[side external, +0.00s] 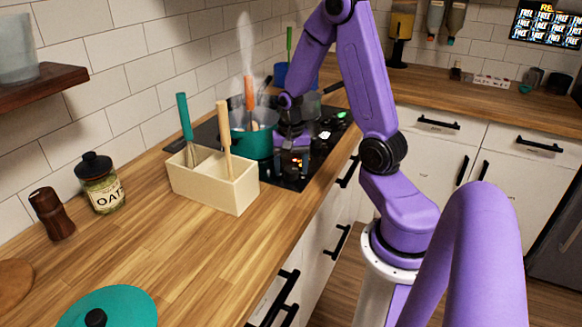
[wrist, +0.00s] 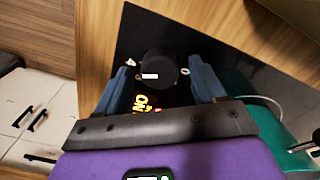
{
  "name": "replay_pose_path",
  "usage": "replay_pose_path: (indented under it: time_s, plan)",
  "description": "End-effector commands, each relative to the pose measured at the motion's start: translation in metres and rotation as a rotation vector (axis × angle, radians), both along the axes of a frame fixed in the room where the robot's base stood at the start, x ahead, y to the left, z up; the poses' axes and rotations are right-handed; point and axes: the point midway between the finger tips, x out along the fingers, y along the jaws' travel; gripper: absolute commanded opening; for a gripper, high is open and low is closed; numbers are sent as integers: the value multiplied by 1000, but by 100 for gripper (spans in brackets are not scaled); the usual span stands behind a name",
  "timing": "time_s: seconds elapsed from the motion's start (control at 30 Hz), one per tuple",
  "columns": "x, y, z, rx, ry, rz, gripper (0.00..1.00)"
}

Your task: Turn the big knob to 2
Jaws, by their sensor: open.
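The big knob (wrist: 160,66) is a round black knob with a short white mark, on the black cooktop panel (wrist: 215,48) in the wrist view. White characters stand to its left and right, too small to read surely, and orange lit lettering like "ON" shows below it. My gripper (wrist: 159,74) is open, with one blue-grey finger on each side of the knob. Gaps show between fingers and knob; I cannot tell its height above the panel. In the side view my gripper (side external: 294,146) is over the cooktop's front area, and the knob cannot be made out there.
A steaming teal pot (side external: 249,144) stands on the cooktop beside my gripper; its teal side also shows in the wrist view (wrist: 272,120). A cream utensil box (side external: 232,194) stands nearer. An oats jar (side external: 101,186) and brown mill (side external: 52,214) are left. The front wooden counter is mostly clear.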

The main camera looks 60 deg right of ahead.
Motion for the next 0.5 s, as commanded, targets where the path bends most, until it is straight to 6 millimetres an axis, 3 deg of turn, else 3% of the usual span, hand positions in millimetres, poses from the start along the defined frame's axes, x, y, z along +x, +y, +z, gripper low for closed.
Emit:
replay_pose_path:
  time_s: [0.37,0.43,0.5]
  plan:
    - [0,0,-5,0,-1,0,69]
    - [0,0,-4,0,-1,0,53]
    - [0,0,-4,0,-1,0,30]
